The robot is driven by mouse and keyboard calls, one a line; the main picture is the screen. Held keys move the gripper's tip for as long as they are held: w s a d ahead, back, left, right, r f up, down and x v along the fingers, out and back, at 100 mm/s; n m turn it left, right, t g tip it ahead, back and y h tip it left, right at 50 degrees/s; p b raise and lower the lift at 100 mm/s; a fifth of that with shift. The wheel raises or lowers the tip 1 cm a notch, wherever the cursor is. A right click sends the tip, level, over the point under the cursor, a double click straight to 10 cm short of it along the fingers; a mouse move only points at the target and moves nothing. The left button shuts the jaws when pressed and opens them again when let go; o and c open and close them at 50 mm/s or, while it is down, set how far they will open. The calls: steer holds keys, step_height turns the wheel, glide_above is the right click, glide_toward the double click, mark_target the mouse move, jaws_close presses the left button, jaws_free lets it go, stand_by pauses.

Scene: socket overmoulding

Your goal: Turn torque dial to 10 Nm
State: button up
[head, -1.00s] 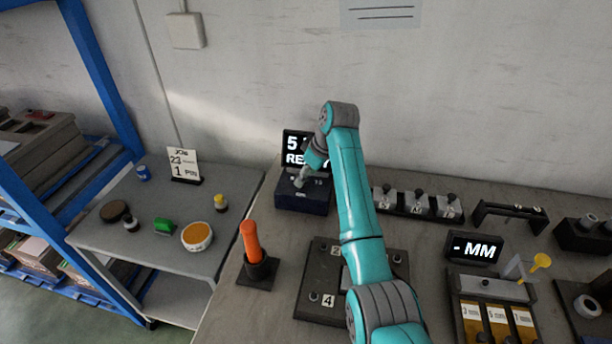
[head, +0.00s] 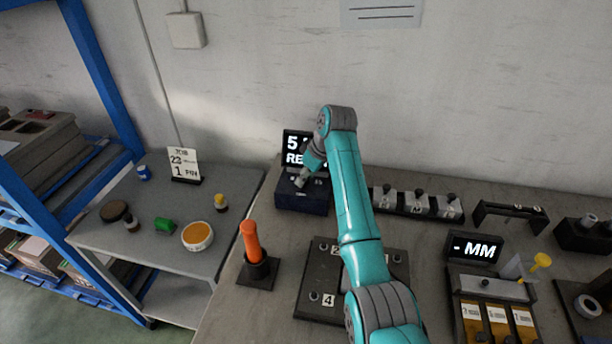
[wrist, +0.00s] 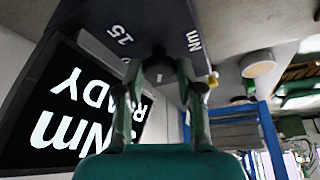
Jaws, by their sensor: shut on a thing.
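The torque unit (head: 303,198) is a dark box at the back of the bench, left of my arm, with a black display (head: 294,143) standing behind it. The display reads a number starting with 5 and "RE…", partly hidden by my arm; in the wrist view the display (wrist: 70,110) shows "Nm" and "READY". My gripper (head: 301,181) is over the box's top. In the wrist view my gripper (wrist: 160,85) is shut on the dark round dial (wrist: 160,66), between the fingers. The label "15" is beside it. The dial's pointer and the 10 mark cannot be made out.
An orange-handled tool (head: 251,243) stands in a holder in front of the box. A dark plate (head: 322,281) with numbered tags lies near my forearm. A side table (head: 158,238) stands left.

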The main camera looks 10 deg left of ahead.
steer(key=m+h, duration=0.1)
steer(key=m, duration=0.2)
steer(key=m+t, duration=0.1)
steer(key=m, duration=0.2)
steer(key=shift+s+a+t+h, duration=0.2)
steer(key=shift+t+h, duration=0.1)
steer(key=shift+h, duration=0.1)
steer(key=m+h, duration=0.1)
steer(key=m, duration=0.4)
steer(key=shift+a+t+h, duration=0.1)
steer(key=shift+t+h, duration=0.3)
steer(key=shift+m, duration=0.3)
steer(key=o, duration=1.2)
steer(key=shift+c, duration=0.2)
